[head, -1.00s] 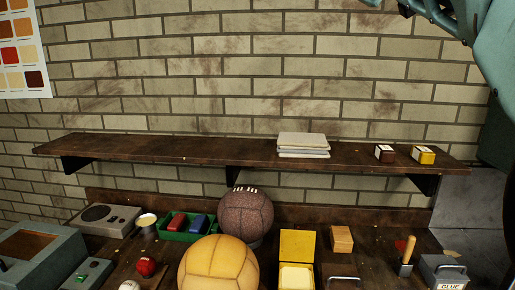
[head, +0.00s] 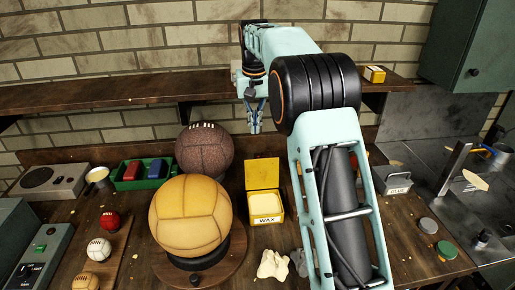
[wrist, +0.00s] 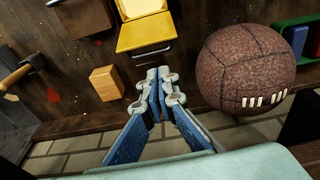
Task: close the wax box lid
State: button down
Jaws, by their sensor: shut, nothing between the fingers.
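The yellow wax box (head: 267,219), labelled WAX, stands on the workbench with pale wax inside. Its lid (head: 262,173) is open and stands up at the back edge of the box. In the wrist view the lid (wrist: 146,34) is at the top, with part of the wax (wrist: 142,8) beyond it. My gripper (head: 255,128) is above and behind the lid, apart from it. The wrist view shows my gripper (wrist: 158,82) with its fingers together and empty, close to the lid's back side.
A brown leather ball (head: 205,149) is left of my gripper, and a yellow ball (head: 189,216) sits on a round stand left of the box. A wooden block (wrist: 106,83) is near the fingers. A shelf (head: 110,94) runs along the wall behind. A white crumpled lump (head: 273,265) lies before the box.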

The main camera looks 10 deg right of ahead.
jog(key=f, duration=0.2)
send_over(261, 171)
jog(key=w+a, duration=0.2)
jog(key=w, duration=0.1)
notch_tip(261, 171, down, 9)
jog(key=shift+s+r, duration=0.15)
jog(key=shift+s, duration=0.05)
jog(key=shift+a, duration=0.1)
jog(key=shift+s+b, duration=0.1)
jog(key=shift+b, duration=0.4)
